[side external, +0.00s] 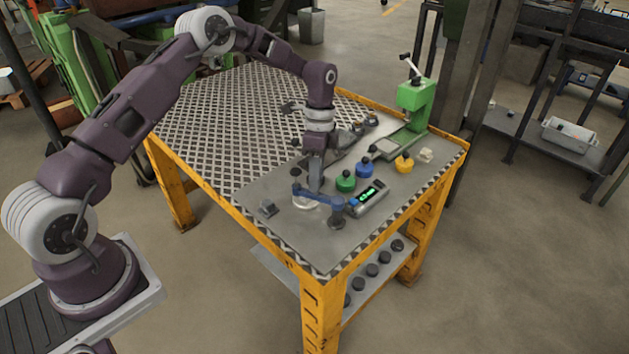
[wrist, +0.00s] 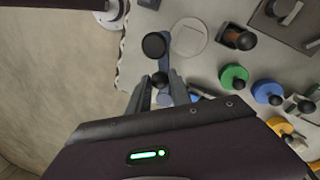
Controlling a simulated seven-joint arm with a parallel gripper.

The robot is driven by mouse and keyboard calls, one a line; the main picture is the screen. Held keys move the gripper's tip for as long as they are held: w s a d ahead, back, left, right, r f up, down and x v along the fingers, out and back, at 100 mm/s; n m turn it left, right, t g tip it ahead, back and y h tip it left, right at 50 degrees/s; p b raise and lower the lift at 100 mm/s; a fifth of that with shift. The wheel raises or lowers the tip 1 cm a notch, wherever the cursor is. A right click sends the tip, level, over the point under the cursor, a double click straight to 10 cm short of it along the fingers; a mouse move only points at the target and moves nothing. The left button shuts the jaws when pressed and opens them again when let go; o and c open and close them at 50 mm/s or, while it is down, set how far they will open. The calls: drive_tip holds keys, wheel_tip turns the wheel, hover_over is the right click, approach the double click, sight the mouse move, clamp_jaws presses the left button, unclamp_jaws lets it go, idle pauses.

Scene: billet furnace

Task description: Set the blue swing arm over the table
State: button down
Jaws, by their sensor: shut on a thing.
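The blue swing arm (side external: 325,199) is low over the grey plate of the yellow-framed workbench (side external: 222,197), near its front edge. It also shows in the wrist view (wrist: 166,62), with a large dark round cap at its far part. My gripper (side external: 315,190) reaches down to the arm. In the wrist view my gripper's fingers (wrist: 160,88) stand on both sides of a small dark knob on the arm, shut on it. A pale round disc (wrist: 188,38) lies on the plate to the right of the arm. The fingertip contact is partly hidden.
Green (side external: 345,183), blue (side external: 364,167) and yellow (side external: 404,164) knobbed pieces stand to the right. A grey box with a green display (side external: 371,198) lies close to the swing arm. A green press (side external: 414,105) stands at the back right. The perforated bench top behind is largely clear.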

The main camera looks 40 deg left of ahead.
drive_tip(key=shift+w+a+m+y, duration=0.1)
drive_tip(key=shift+w+m+y, duration=0.1)
drive_tip(key=shift+w+m, duration=0.6)
drive_tip(key=shift+w+a+m+y, duration=0.1)
drive_tip(key=shift+w+m+y, duration=0.15)
drive_tip(key=shift+m, duration=0.95)
drive_tip(key=shift+w, duration=0.1)
drive_tip(key=c, duration=1.2)
unclamp_jaws()
drive_tip(key=r, duration=0.4)
drive_tip(key=w+r, duration=0.1)
drive_tip(key=r, duration=0.2)
drive_tip(key=shift+w, duration=0.1)
